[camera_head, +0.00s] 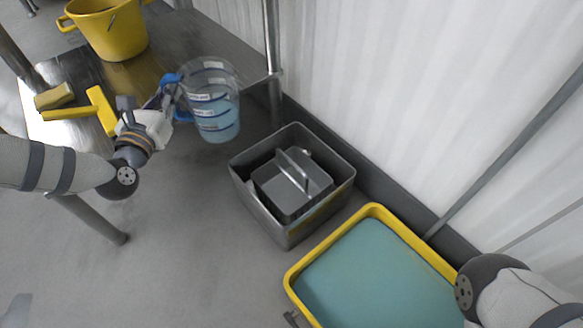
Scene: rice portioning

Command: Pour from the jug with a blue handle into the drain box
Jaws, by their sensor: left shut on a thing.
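The clear jug (212,105) has a blue handle (172,84) and bluish liquid in its lower part. My left gripper (166,101) is shut on the handle, and the jug hangs in the air just off the table's right edge, roughly upright. A grey open box (335,195), which looks like the drain box, stands on the floor below and right of the jug. Inside it is a smaller grey container (300,205) with a bar handle across its top. My right arm enters at the lower right, but its gripper does not show.
A metal table (190,40) at upper left carries a yellow bucket (110,32), a yellow-handled tool (98,108) and a tan block (54,96). A yellow-rimmed tub (374,211) with teal contents stands right of the grey box. A ribbed white wall borders the right.

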